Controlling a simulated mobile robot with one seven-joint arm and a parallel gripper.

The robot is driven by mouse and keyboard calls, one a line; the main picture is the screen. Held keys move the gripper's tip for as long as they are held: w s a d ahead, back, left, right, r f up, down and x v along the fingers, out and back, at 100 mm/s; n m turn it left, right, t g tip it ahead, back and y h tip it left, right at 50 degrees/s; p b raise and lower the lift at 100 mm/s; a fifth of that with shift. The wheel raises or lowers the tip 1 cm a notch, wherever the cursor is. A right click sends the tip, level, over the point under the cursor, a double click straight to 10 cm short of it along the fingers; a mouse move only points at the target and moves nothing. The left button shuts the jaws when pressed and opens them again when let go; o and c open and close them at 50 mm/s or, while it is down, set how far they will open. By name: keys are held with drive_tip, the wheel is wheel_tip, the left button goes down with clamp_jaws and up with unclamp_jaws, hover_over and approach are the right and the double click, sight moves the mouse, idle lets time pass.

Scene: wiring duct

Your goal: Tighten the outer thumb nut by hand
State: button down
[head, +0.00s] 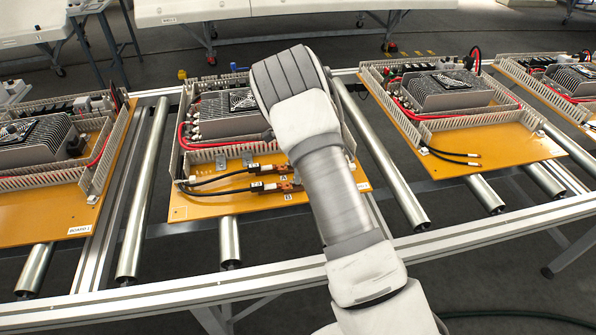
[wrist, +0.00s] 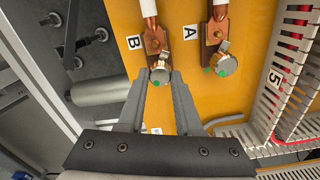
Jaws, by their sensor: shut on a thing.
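Two silver thumb nuts with green marks sit on copper lugs on the orange board (head: 205,207). The nut by label B (wrist: 160,76) is the outer one, nearer the board's front edge. My gripper (wrist: 161,77) has its two grey fingertips on either side of this nut, shut on it. The nut by label A (wrist: 224,63) stands free to the right in the wrist view. The copper lug at B (wrist: 154,42) lies flat under the held nut. In the head view my arm hides the gripper and the nuts.
Black cables (head: 225,189) run to the lugs. A slotted white duct (wrist: 297,62) with a red cable borders the board at the right in the wrist view. Rollers (head: 146,190) and neighbouring boards (head: 480,140) flank this board.

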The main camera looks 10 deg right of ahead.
drive_tip(key=shift+w+r, duration=0.25)
drive_tip(key=shift+r, duration=0.05)
drive_tip(key=c, duration=0.8)
unclamp_jaws()
drive_tip(key=shift+o, duration=1.1)
drive_tip(key=shift+s+f, duration=0.1)
drive_tip(key=shift+f, duration=0.1)
drive_tip(key=shift+s, duration=0.1)
wheel_tip(320, 180, up, 18)
drive_tip(key=p, duration=0.1)
drive_tip(key=shift+f, duration=0.25)
